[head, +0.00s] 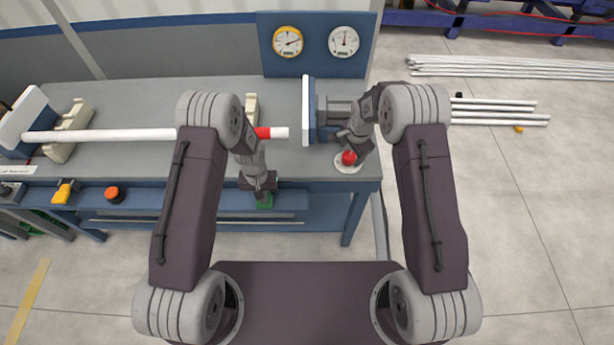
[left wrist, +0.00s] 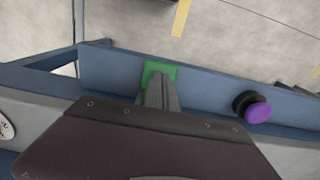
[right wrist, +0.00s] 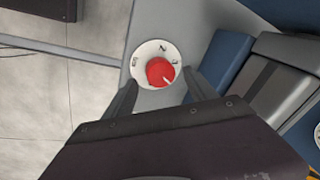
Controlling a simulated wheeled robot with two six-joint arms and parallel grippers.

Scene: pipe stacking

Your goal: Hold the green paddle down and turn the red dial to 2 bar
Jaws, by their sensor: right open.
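The green paddle (head: 265,204) hangs at the bench's front edge, and it also shows in the left wrist view (left wrist: 172,70). My left gripper (head: 262,193) is over it, its fingers together and their tips at the paddle; the wrist view cannot settle whether it is pressed down. The red dial (head: 349,158) sits on a round white plate at the bench's right end, and it also shows in the right wrist view (right wrist: 158,70). Its white pointer line points to the lower right there. My right gripper (right wrist: 160,80) is open, with one finger on each side of the dial.
A yellow-rimmed gauge (head: 287,42) and a white gauge (head: 343,42) are on the blue back panel. A white pipe (head: 105,135) with a red band near its right end lies along the bench. An orange button (head: 114,193) and a yellow switch (head: 66,191) are at the front left.

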